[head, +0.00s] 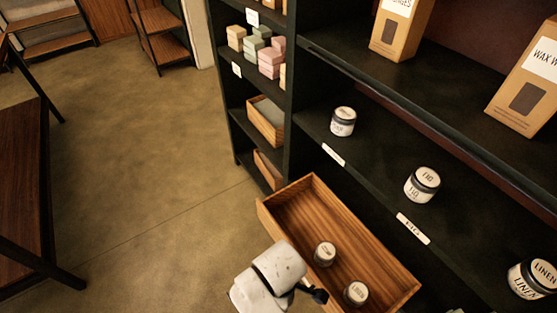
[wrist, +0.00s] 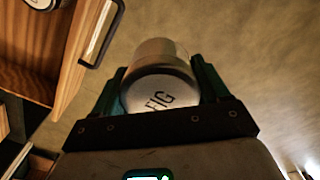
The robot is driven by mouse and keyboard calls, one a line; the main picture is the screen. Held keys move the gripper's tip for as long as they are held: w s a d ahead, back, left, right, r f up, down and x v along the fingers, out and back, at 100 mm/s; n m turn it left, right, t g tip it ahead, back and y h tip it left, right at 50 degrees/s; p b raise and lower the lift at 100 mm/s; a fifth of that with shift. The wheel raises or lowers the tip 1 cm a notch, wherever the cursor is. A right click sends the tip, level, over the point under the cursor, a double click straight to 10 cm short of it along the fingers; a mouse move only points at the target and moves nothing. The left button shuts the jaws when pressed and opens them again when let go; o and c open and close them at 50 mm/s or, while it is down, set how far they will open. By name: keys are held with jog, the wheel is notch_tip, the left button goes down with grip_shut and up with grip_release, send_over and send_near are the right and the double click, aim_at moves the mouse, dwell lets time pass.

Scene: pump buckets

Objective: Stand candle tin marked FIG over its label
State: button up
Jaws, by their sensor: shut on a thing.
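My gripper (wrist: 162,85) is shut on a candle tin (wrist: 158,62) in the wrist view. FIG is printed on the tin's pale end, and the two dark green fingers clasp its sides. In the head view my white wrist shows by the open drawer, and the held tin is hidden there. A tin (head: 422,185) whose lid seems to read FIG stands on the dark shelf (head: 385,165). A white label (head: 413,228) is on the shelf edge in front of it; its print is too small to read surely. Another label (head: 333,154) sits farther left.
The open wooden drawer (head: 400,270) juts out below the shelf, with two tins (head: 325,253) (head: 355,293) inside. Its dark handle (wrist: 105,35) is close to the held tin. Another tin (head: 343,121) and a LINEN tin (head: 533,277) stand on the shelf. Open floor (head: 150,190) lies left.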

jog(key=shift+d+r, duration=0.1)
jog(key=shift+r, duration=0.15)
jog(key=w+d+r+m+b, duration=0.2)
jog(key=w+d+r+m, duration=0.6)
jog(key=w+d+m, duration=0.3)
jog(key=s+d+r+m, duration=0.1)
jog(key=d+r+m, duration=0.1)
jog(key=d+m, duration=0.45)
notch_tip(320, 180, down, 10)
jog(key=s+d+n, duration=0.1)
jog(key=s, duration=0.1)
jog(key=shift+d+b, duration=0.3)
jog(key=shift+d, duration=0.1)
jog(key=shift+s+a+f+n, duration=0.1)
jog(key=shift+s+a+n, duration=0.1)
jog(key=shift+s+n, duration=0.05)
